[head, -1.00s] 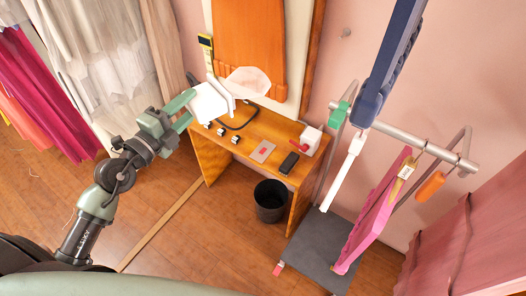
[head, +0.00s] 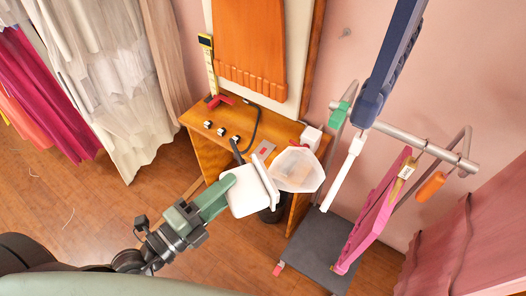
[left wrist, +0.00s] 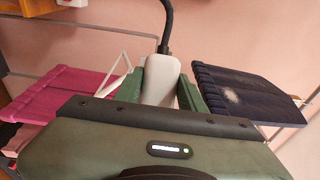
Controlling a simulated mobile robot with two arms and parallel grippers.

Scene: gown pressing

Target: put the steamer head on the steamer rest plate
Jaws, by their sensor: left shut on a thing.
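My left gripper (head: 224,188) is shut on the white steamer head (head: 246,196), which it holds in front of the table, over its front edge as seen in the head view. A pale translucent shape (head: 298,170), perhaps steam, lies just right of the head's flat face. In the left wrist view the white steamer body (left wrist: 162,82) sits between the green fingers, with a black hose running up from it. A grey plate with a red mark, probably the steamer rest plate (head: 264,147), lies on the table, partly hidden behind the steamer head. My right gripper is not in view.
The wooden table (head: 196,112) carries several small white blocks, a black hose and a white box (head: 311,137). A dark bin (head: 270,215) stands below, mostly hidden. At right is a metal rail (head: 425,147) with pink and navy pieces. Curtains hang at left.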

